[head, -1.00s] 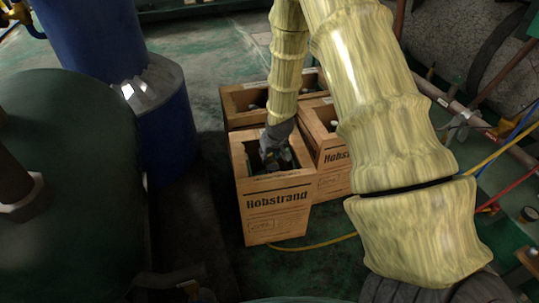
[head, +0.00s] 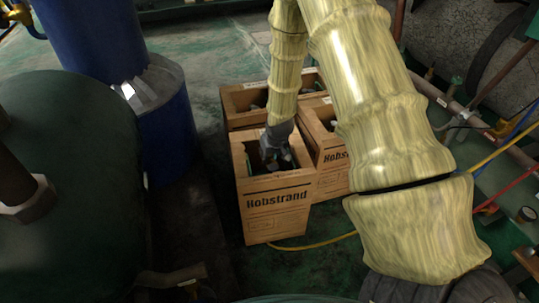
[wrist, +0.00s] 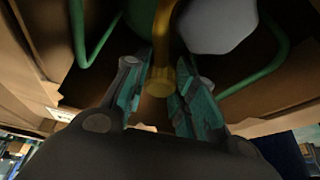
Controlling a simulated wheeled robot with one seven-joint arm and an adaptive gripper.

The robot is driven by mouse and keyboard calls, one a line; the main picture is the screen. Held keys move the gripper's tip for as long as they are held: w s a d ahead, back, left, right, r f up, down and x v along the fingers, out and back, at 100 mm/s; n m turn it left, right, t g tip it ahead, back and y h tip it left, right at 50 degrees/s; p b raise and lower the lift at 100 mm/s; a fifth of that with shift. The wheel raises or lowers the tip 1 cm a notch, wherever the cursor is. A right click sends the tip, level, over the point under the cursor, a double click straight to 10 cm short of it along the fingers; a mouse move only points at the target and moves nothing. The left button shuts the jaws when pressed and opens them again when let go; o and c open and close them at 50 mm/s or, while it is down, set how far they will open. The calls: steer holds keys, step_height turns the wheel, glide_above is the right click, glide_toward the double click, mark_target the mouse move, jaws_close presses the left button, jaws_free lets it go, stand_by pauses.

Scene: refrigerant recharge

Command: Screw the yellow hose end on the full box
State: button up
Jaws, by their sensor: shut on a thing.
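The front wooden box (head: 275,222), printed "Hobstrand", stands on the floor with its top open. My gripper (head: 277,160) reaches down into its opening. In the wrist view my gripper (wrist: 163,90) has its teal-padded fingers on either side of the yellow hose end (wrist: 159,82), shut on it. A pale rounded body (wrist: 217,22) and green curved bars (wrist: 262,70) show beside the hose end inside the box. I cannot tell whether the hose end is threaded on anything. The yellow hose (head: 318,242) also runs along the floor at the box's foot.
Two more open wooden boxes stand close by, one behind (head: 238,100) and one to the right (head: 335,175). A blue drum (head: 165,125) and a dark green tank (head: 75,180) stand on the left. Pipes with blue, yellow and red hoses (head: 490,205) are on the right.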

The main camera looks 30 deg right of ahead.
steer(key=shift+f, duration=1.05)
stand_by(0.8)
